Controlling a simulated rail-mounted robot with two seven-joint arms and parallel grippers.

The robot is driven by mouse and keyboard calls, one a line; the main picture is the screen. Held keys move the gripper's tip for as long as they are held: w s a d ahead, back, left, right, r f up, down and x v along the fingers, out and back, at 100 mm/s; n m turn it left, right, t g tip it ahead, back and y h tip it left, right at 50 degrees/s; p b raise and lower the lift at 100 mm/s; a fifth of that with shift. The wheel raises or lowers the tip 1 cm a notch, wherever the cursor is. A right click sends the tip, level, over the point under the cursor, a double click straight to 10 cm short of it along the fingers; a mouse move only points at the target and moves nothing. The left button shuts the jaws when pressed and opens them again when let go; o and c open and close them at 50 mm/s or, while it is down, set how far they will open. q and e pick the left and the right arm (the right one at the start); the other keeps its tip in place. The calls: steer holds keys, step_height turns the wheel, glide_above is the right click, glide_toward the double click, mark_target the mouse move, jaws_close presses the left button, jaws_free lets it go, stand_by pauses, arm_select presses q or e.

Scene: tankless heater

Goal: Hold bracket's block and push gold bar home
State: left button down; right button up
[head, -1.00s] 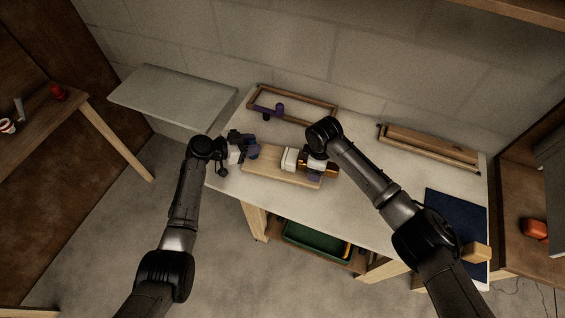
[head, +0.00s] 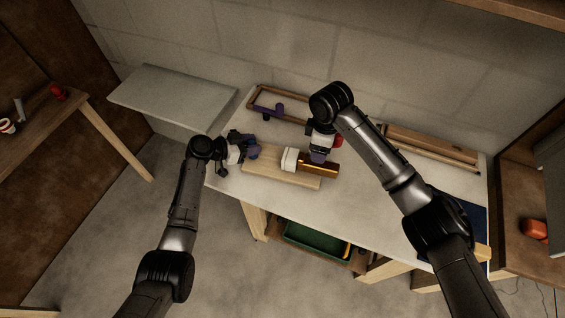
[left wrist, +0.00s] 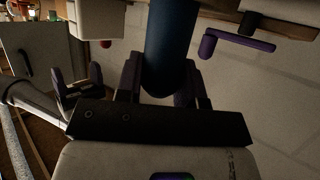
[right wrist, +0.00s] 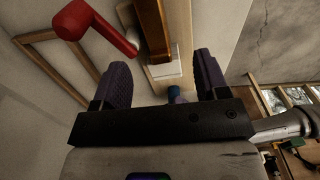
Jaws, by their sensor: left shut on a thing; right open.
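The gold bar (head: 322,169) lies along the right part of the wooden board (head: 268,174), its left end at the white block (head: 289,159). The gold bar (right wrist: 155,25) and white block (right wrist: 166,76) also show in the right wrist view. My left gripper (head: 254,151) is at the board's left end. In the left wrist view its fingers are shut on a blue cylinder (left wrist: 170,50). My right gripper (head: 318,157) is open and empty just above or behind the gold bar; the exact gap is unclear. Its fingers (right wrist: 165,82) stand apart in the right wrist view.
A red handle (right wrist: 95,28) is close to my right gripper's left finger. A purple handle (head: 272,111) lies by a wooden frame (head: 292,95) at the back. A wooden rack (head: 430,146) and dark blue mat (head: 478,215) are on the right. The table front is clear.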

arm_select(q)
steer(key=shift+f, duration=0.1)
arm_select(e)
steer(key=shift+r, duration=0.5)
arm_select(q)
steer(key=c, duration=0.7)
jaws_free()
steer(key=shift+o, duration=0.2)
steer(key=v, duration=1.2)
